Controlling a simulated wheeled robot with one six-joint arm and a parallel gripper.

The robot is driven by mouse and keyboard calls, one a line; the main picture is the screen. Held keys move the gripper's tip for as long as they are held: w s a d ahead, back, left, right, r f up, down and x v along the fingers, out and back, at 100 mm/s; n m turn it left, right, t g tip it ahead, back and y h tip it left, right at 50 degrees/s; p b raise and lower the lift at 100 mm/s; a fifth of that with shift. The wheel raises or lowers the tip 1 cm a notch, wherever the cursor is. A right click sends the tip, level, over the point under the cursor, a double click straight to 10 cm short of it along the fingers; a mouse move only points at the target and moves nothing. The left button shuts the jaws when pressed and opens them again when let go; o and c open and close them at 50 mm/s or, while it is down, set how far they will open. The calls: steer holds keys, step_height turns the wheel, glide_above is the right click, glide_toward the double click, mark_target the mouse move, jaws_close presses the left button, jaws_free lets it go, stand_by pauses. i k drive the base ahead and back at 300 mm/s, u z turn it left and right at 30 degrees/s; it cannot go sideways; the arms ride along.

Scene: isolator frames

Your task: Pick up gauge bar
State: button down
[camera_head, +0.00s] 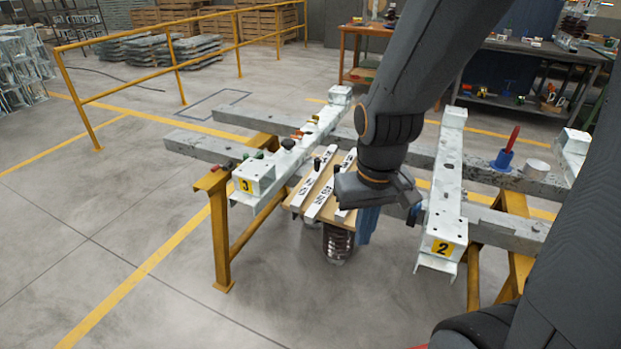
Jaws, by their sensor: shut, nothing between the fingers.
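White bars with black markings, which look like the gauge bars, lie side by side on a small wooden board. One (316,175) is on the left, and another (324,196) is beside it with its upper part running toward my arm. A bit of white below my gripper may be a third bar. Small black knobs stand on the bars. My gripper (374,194) is over the right side of the board (296,208) and hides part of it. It is shut and holds nothing. Its fingertips are not clearly visible, and I cannot tell whether it touches a bar.
White frame beam 3 (290,163) stands left of the board and beam 2 (449,195) right, across grey rails (240,119) on yellow trestles (221,240). Floor at front left is clear.

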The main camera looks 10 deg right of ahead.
mark_target(317, 168)
steer(key=z, duration=0.05)
steer(key=k, duration=0.6)
steer(key=u, duration=0.5)
steer(key=i, duration=1.45)
steer(key=z, duration=0.55)
steer(key=i, duration=0.5)
steer(key=z, duration=0.35)
